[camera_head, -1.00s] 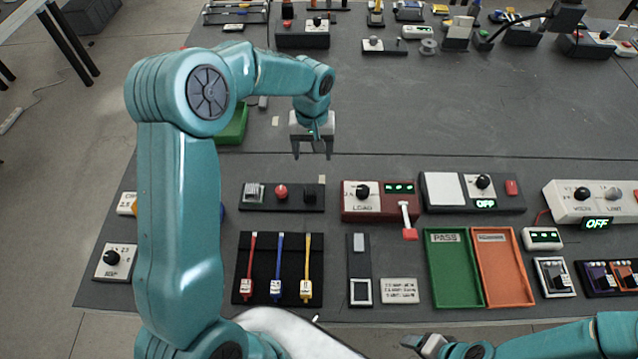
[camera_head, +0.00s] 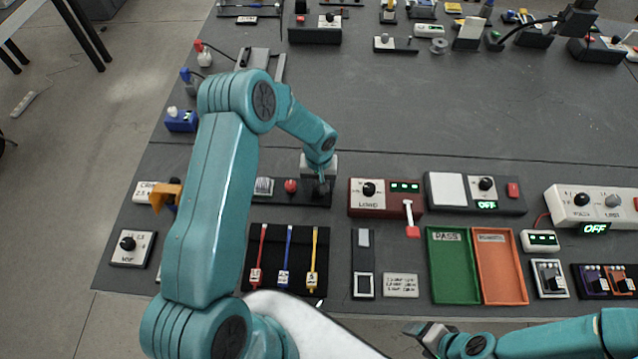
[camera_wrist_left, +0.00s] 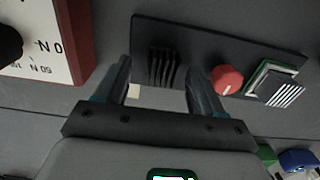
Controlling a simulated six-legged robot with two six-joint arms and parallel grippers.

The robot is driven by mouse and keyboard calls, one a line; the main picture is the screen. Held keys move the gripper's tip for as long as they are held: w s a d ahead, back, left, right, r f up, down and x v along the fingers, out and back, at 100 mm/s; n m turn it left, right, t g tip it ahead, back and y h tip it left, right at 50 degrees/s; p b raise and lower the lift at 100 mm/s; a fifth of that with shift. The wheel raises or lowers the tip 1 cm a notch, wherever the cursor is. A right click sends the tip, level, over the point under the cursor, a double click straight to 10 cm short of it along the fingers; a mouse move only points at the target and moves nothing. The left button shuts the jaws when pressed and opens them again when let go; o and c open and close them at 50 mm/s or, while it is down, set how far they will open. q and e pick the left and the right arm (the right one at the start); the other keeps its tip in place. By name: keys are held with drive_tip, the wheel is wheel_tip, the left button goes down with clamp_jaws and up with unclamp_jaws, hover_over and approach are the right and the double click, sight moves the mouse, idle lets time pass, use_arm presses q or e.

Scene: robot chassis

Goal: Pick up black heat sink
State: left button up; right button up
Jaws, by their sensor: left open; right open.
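The black heat sink (camera_wrist_left: 162,68) is a small finned block on a black strip holder (camera_wrist_left: 205,50), beside a red knob (camera_wrist_left: 227,79) and a striped component (camera_wrist_left: 276,88). In the left wrist view my left gripper (camera_wrist_left: 158,66) is open, and the heat sink shows between its two fingers. In the head view the left gripper (camera_head: 321,182) is over the right end of the holder (camera_head: 268,197); the heat sink there is hard to tell from the dark fingers. My right gripper (camera_head: 414,329) is open and empty at the front edge.
A red-brown box with a dial (camera_head: 362,209) stands right of the holder. A black mat (camera_head: 270,277) with coloured leads lies in front of it. Green (camera_head: 453,289) and orange (camera_head: 502,292) trays are further right. The table behind the holder is clear.

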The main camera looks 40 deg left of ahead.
use_arm(q)
drive_tip(key=shift+a+f, duration=0.1)
drive_tip(key=shift+f, duration=0.35)
drive_tip(key=shift+s+f, duration=0.1)
drive_tip(key=shift+s, duration=0.15)
drive_tip(key=shift+s+d, duration=0.1)
drive_tip(key=shift+d, duration=0.1)
drive_tip(key=shift+w+f, duration=0.1)
drive_tip(key=shift+w, duration=0.2)
drive_tip(key=c, duration=0.3)
drive_tip(key=shift+a+f, duration=0.1)
drive_tip(key=c, duration=0.5)
drive_tip(key=shift+c, duration=1.2)
drive_tip(key=shift+s+r, duration=0.2)
drive_tip(key=shift+r, duration=0.05)
drive_tip(key=shift+w, duration=0.2)
drive_tip(key=shift+w+r, duration=0.1)
drive_tip(key=shift+r, duration=0.3)
wheel_tip(320, 180, up, 19)
drive_tip(key=b, duration=0.4)
use_arm(e)
drive_tip(key=f, duration=0.3)
drive_tip(key=shift+s+f, duration=0.2)
drive_tip(key=shift+f, duration=0.1)
